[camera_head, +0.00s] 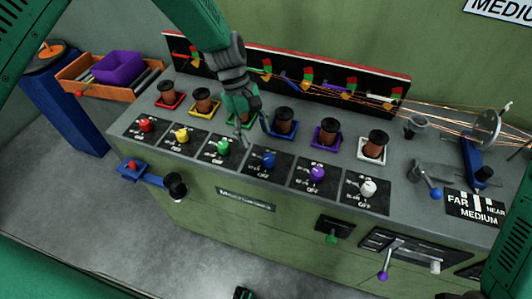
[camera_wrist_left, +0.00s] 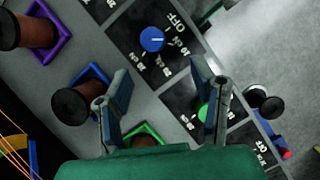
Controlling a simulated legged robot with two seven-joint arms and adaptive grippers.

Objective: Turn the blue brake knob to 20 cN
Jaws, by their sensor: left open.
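The blue brake knob (camera_head: 267,160) sits on its black dial plate on the sloping bench front, between the green and purple knobs. In the left wrist view the blue knob (camera_wrist_left: 151,39) shows a white pointer line aimed right, close to the OFF label; the small numbers are too blurred to read surely. My left gripper (camera_head: 243,138) is open and empty above the bench, left of the blue knob near the green spool. Its fingers (camera_wrist_left: 157,92) are apart, with the knob beyond them, untouched. A small dark part at the head view's bottom edge may be my right gripper.
Red (camera_head: 146,125), yellow (camera_head: 182,136), green (camera_head: 223,147), purple (camera_head: 317,173) and white (camera_head: 368,187) knobs share the row. Copper spools stand behind, including the blue-trayed one (camera_head: 284,121). Threads run right to a disc (camera_head: 488,125). An orange tray (camera_head: 108,78) stands left.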

